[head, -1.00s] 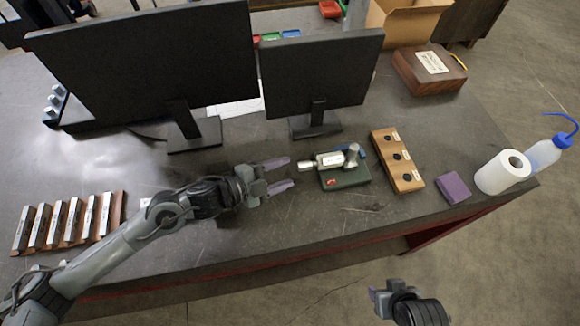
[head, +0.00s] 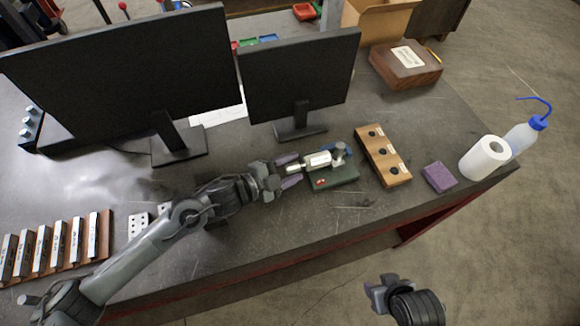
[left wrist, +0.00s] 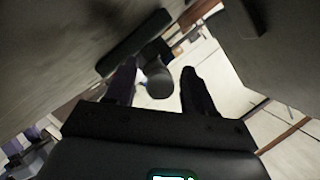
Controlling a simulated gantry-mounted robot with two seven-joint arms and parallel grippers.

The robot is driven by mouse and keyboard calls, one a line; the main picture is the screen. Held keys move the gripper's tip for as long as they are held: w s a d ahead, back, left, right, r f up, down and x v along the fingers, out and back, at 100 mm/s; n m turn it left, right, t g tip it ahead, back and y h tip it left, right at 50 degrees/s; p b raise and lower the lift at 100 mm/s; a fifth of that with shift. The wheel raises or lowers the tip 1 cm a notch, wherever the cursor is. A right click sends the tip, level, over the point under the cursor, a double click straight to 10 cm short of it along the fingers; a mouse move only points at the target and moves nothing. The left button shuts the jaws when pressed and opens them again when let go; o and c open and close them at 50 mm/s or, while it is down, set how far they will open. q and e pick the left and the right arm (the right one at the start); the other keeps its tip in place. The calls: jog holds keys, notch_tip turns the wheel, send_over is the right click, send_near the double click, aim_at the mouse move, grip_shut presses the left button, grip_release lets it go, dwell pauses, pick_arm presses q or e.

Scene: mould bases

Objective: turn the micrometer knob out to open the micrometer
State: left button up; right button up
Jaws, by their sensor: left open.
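The micrometer (head: 318,160) has a silver barrel and lies on a dark green stand (head: 336,179). Its knob (head: 293,169) points left, toward my left gripper (head: 289,170). The left gripper is open, with one purple-grey finger on each side of the knob's end. In the left wrist view, the round grey knob (left wrist: 158,82) shows between the two dark fingers (left wrist: 160,88), with gaps on both sides. Contact is not visible. My right gripper (head: 384,290) is at the lower right, off the bench's front edge; its finger opening is unclear.
A wooden block with dark round inserts (head: 371,150) stands right of the stand, then a purple block (head: 440,177), a paper roll (head: 484,158) and a wash bottle (head: 524,136). Two monitors (head: 298,80) stand behind. Free bench lies in front.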

pick_arm(q)
jog(key=shift+c, duration=0.3)
grip_shut()
jog(key=shift+r+n+p, duration=0.25)
jog(key=shift+n+p, duration=0.05)
jog(key=shift+p, duration=0.6)
jog(key=n+g+p, duration=0.2)
jog(key=n+p, duration=0.1)
jog(key=p, duration=0.3)
jog(key=shift+g, duration=0.3)
jog(key=shift+n+p, duration=0.5)
jog(key=shift+p, duration=0.05)
jog(key=shift+n+g+p, duration=0.55)
jog(key=shift+n+g, duration=0.05)
jog(key=shift+f+n+g+h+p, duration=0.15)
jog(key=shift+n+g+h+p, duration=0.35)
jog(key=shift+n, duration=0.4)
jog(key=shift+n+g, duration=0.7)
jog(key=shift+n, duration=0.1)
jog(key=shift+f+n+g+h+b, duration=0.1)
jog(key=shift+n+g+h+b, duration=0.3)
jog(key=shift+n, duration=0.4)
